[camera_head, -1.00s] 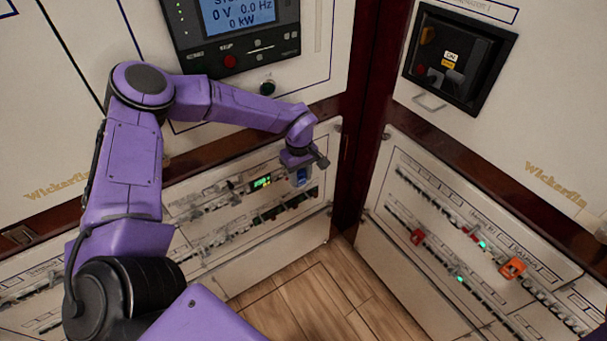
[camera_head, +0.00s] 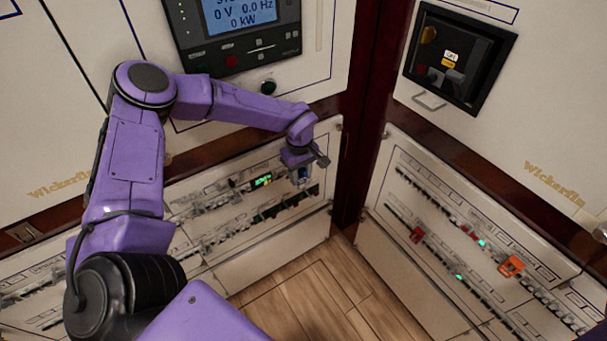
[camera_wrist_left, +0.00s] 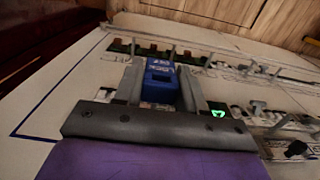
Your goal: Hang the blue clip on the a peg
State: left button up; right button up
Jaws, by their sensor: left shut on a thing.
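The blue clip (camera_wrist_left: 161,80), with pale lettering on it, sits between the two fingers of my left gripper (camera_wrist_left: 162,85) in the left wrist view. The gripper is shut on it. In the head view the left gripper (camera_head: 303,172) is at the left panel's upper breaker row, near its right end, and the blue clip (camera_head: 303,176) shows as a small patch below the wrist. I cannot tell whether the clip touches the panel. I cannot make out a peg marked a. My right gripper is not in view.
The left panel's breaker rows (camera_head: 225,240) run beside and below the gripper, with a lit green display (camera_head: 263,181) close by. The right panel carries a red clip (camera_head: 416,235) and an orange clip (camera_head: 511,266). A dark corner post (camera_head: 362,150) stands right of the gripper.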

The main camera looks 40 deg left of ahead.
pick_arm(q)
jog(key=shift+w+a+r, duration=0.2)
jog(key=shift+a, duration=0.1)
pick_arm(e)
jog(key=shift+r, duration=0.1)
